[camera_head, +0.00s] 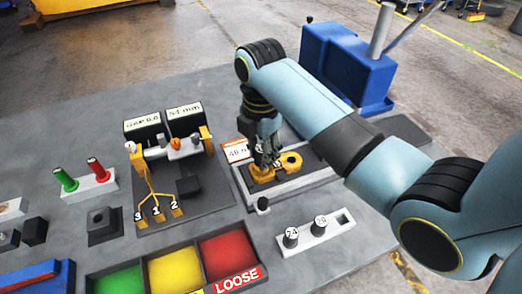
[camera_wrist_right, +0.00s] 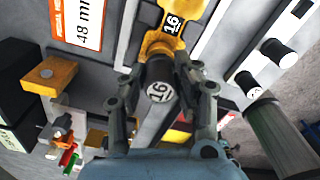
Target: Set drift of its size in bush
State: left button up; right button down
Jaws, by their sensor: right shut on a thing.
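My right gripper (camera_head: 265,160) is shut on a black drift (camera_wrist_right: 158,82) whose end face is marked 16. The yellow casting (camera_head: 291,159) lies in a grey tray below the gripper. In the right wrist view the casting (camera_wrist_right: 160,42) carries a black label reading 16. The drift stands over the casting's near end and hides the bush there; I cannot tell whether its tip is inside. The fingers (camera_wrist_right: 165,100) sit either side of the drift. My left gripper is not in view.
A white rack (camera_head: 338,226) holds two black drifts marked 24 and 20 (camera_head: 320,225). Green, yellow and red bins (camera_head: 232,255) lie in front. A gauge stand (camera_head: 175,215) is left, a blue machine (camera_head: 345,65) behind.

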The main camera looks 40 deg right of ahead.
jog(key=shift+f, duration=0.7)
jog(key=c, duration=0.9)
grip_release()
jog(key=shift+r, duration=0.15)
